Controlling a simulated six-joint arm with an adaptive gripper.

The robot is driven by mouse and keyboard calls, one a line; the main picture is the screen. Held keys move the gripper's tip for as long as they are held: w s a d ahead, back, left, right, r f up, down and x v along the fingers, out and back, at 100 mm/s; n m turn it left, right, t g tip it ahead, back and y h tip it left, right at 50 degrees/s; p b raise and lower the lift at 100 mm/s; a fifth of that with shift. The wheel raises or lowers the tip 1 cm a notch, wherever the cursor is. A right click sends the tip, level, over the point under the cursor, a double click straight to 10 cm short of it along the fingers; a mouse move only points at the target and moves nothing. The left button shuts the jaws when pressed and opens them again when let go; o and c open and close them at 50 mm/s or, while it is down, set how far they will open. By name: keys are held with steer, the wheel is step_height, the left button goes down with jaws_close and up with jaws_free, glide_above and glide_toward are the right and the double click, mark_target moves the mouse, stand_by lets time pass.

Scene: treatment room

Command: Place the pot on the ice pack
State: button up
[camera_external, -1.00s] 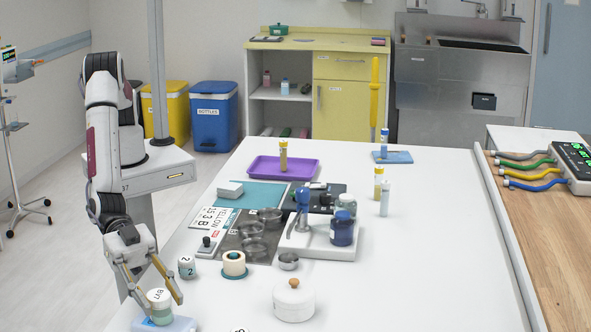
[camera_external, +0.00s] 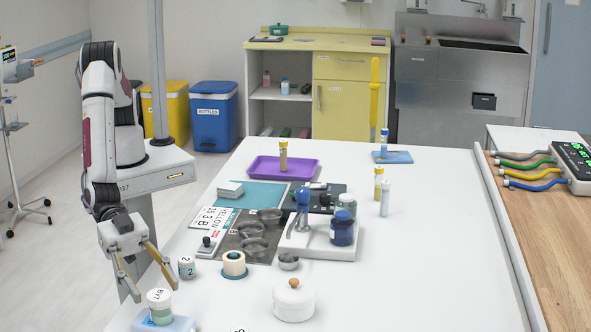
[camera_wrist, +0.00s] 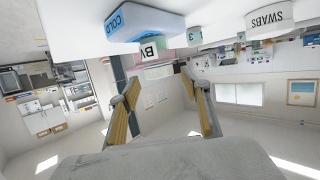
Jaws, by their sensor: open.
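A small pot (camera_external: 159,307) with a white lid marked "BV" and a pale green body stands upright on the light blue ice pack (camera_external: 181,325) at the table's near left edge. In the wrist view the ice pack (camera_wrist: 150,24) reads "COLD", and the pot's label (camera_wrist: 152,48) shows beside it. My gripper (camera_external: 155,291) is open and empty, its yellow-padded fingers apart just above the pot. The open fingers also show in the wrist view (camera_wrist: 159,86), with nothing between them.
A white lidded pot with a wooden knob (camera_external: 294,302) stands to the right. A small jar marked "2" (camera_external: 187,267) and a tape roll (camera_external: 234,265) are close behind my gripper. The table's right front is clear.

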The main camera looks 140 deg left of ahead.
steer(key=v, duration=0.8)
steer(key=shift+s, duration=0.4)
steer(key=shift+r, duration=0.3)
steer(key=s+a+r+g+h, duration=0.1)
steer(key=s+a+r+g, duration=0.1)
steer(key=s+a+r, duration=0.4)
steer(key=s+a+r+g+h, duration=0.2)
steer(key=s+r, duration=0.5)
steer(key=r, duration=0.3)
steer(key=s+a+g+y, duration=0.1)
steer(key=s+a, duration=0.3)
steer(key=s, duration=0.6)
steer(key=s+a+g+y, duration=0.1)
steer(key=s+a, duration=0.3)
steer(key=s, duration=0.7)
steer(key=s+a+g, duration=0.3)
steer(key=s+a, duration=0.2)
steer(key=s, duration=0.6)
steer(key=shift+r+y, duration=0.2)
steer(key=shift+y, duration=0.2)
